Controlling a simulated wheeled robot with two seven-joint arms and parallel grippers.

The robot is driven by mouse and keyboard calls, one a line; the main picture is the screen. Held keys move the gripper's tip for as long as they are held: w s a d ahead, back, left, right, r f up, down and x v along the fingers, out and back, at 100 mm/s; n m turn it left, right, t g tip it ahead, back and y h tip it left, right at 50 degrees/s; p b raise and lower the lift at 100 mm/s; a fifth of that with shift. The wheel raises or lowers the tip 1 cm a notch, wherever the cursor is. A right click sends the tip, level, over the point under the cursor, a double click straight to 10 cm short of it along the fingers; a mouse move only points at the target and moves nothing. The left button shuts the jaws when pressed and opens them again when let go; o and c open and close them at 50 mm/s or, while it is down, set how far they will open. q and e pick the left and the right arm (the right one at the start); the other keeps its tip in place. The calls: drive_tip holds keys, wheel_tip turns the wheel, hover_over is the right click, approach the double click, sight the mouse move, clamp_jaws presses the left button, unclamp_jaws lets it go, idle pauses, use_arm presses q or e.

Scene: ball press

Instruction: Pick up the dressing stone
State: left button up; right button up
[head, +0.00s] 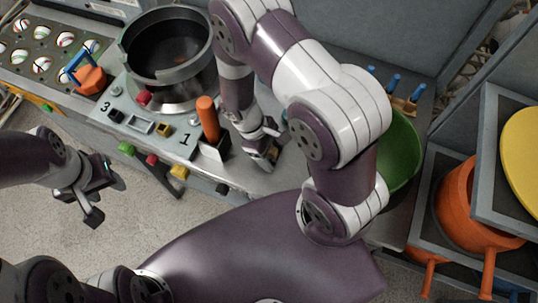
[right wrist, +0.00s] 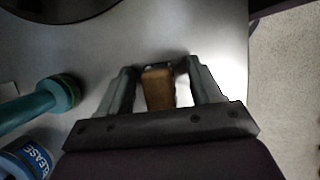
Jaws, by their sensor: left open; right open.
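The dressing stone appears to be a small tan-brown block (right wrist: 158,90) lying on the grey bench top. In the right wrist view it sits between the two fingers of my right gripper (right wrist: 158,70), with a gap showing on its right side. In the head view my right gripper (head: 266,148) is low at the bench, pointing down at the stone (head: 270,155), which is partly hidden by the fingers. The right gripper is open around it. My left gripper (head: 97,195) is open and empty, over the floor in front of the bench.
An upright orange handle (head: 208,118) stands left of my right gripper. A round dark press pan (head: 166,95) is behind it. A green bowl (head: 400,150) is to the right, partly behind my arm. A teal-handled tool (right wrist: 35,105) and a blue can (right wrist: 25,160) lie nearby.

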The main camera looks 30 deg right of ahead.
drive_tip(key=shift+d, duration=0.1)
drive_tip(key=c, duration=0.7)
clamp_jaws()
drive_tip(key=shift+r, duration=0.15)
